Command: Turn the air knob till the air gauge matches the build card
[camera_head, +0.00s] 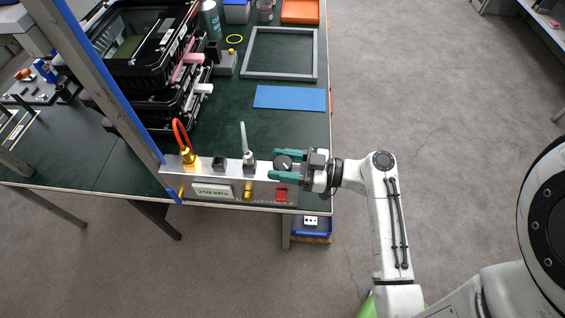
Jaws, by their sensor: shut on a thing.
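A silver panel (230,167) stands along the table's front edge. My gripper (280,164) reaches in from the right, its two teal fingers closed on either side of a round black knob (284,163) with a white mark, on top of the panel's right end. The fingers partly cover the knob. A white plate (212,191) with dark characters is on the panel's front face; I cannot read it or tell whether it is the gauge or the build card.
A red hose (181,135) rises from a brass fitting (188,157); a pale lever (244,140) stands nearer my gripper. A blue mat (290,98) and grey frame (281,52) lie behind. Black housings (140,60) are stacked at left. Floor right of the table is clear.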

